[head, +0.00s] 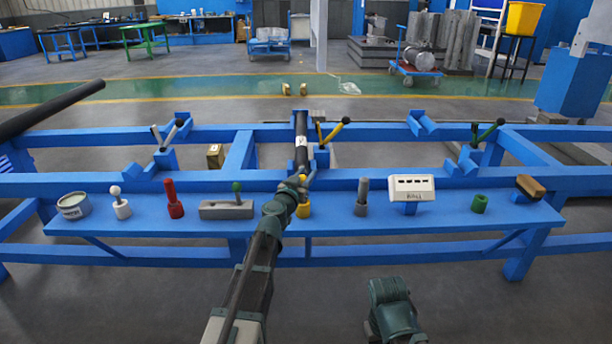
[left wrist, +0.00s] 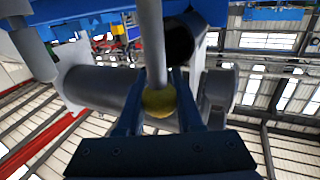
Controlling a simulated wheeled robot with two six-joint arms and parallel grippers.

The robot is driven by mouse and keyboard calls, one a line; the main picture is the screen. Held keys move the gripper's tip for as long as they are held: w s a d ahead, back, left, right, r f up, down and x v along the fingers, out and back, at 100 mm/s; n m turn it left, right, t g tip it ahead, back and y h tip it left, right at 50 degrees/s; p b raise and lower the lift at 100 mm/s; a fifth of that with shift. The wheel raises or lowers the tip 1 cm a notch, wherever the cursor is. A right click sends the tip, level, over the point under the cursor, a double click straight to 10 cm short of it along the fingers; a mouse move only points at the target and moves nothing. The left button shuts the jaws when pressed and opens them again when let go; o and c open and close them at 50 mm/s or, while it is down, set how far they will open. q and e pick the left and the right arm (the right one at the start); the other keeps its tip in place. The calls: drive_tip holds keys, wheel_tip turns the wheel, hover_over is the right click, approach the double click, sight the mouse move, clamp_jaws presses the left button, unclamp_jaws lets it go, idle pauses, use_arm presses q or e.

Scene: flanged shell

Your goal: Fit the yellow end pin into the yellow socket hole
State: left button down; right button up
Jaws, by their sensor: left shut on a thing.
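The yellow end pin is in my left gripper (head: 303,182). In the left wrist view its round yellow end (left wrist: 158,101) sits between the two fingers, with a grey rod (left wrist: 153,45) running up the picture from it. A bit of yellow (head: 312,178) also shows at the gripper in the head view. The yellow socket (head: 303,211) stands on the blue shelf just below the gripper, partly covered by my arm. Its hole is hidden, and I cannot tell whether the rod is inside it. No right gripper fingers show.
A black pipe (head: 301,150) and yellow-handled lever (head: 333,132) are close behind the gripper.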

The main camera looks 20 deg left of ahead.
use_arm(q)
drive_tip(key=shift+f+b, duration=0.5)
drive_tip(key=shift+f, duration=0.05)
drive_tip(key=shift+c, duration=2.4)
unclamp_jaws()
drive_tip(key=s+a, duration=0.1)
drive_tip(key=s, duration=1.2)
drive_tip(key=shift+s+a, duration=0.3)
drive_tip(key=shift+s, duration=0.05)
drive_tip(key=shift+d, duration=0.15)
